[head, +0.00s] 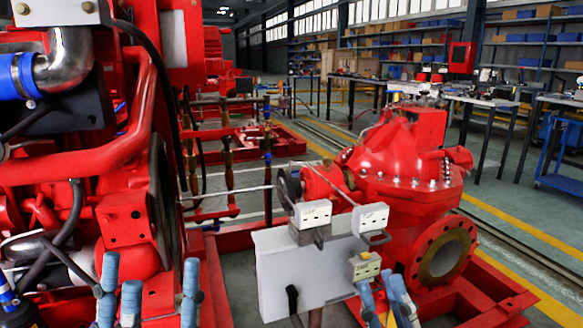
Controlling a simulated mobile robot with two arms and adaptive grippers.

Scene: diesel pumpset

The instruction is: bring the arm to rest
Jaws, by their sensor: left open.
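My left gripper (150,274) is at the bottom left of the head view, in front of the red engine (95,150). Its blue-grey fingers point up and stand apart, with nothing between them. My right gripper (380,284) is at the bottom, right of centre, in front of the red pump (408,160). Its blue-grey fingers stand close together and lean to the left. I see nothing held in them, but I cannot tell how far they are spread. The lower parts of both grippers are cut off by the frame edge.
A pale grey panel (285,275) stands between my grippers, with white boxes (313,214) (370,218) at its top and a beige box (364,266) at its right. A red base frame (475,300) surrounds the pump. Workbenches (480,100) and shelves (400,40) stand behind. Open floor lies right.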

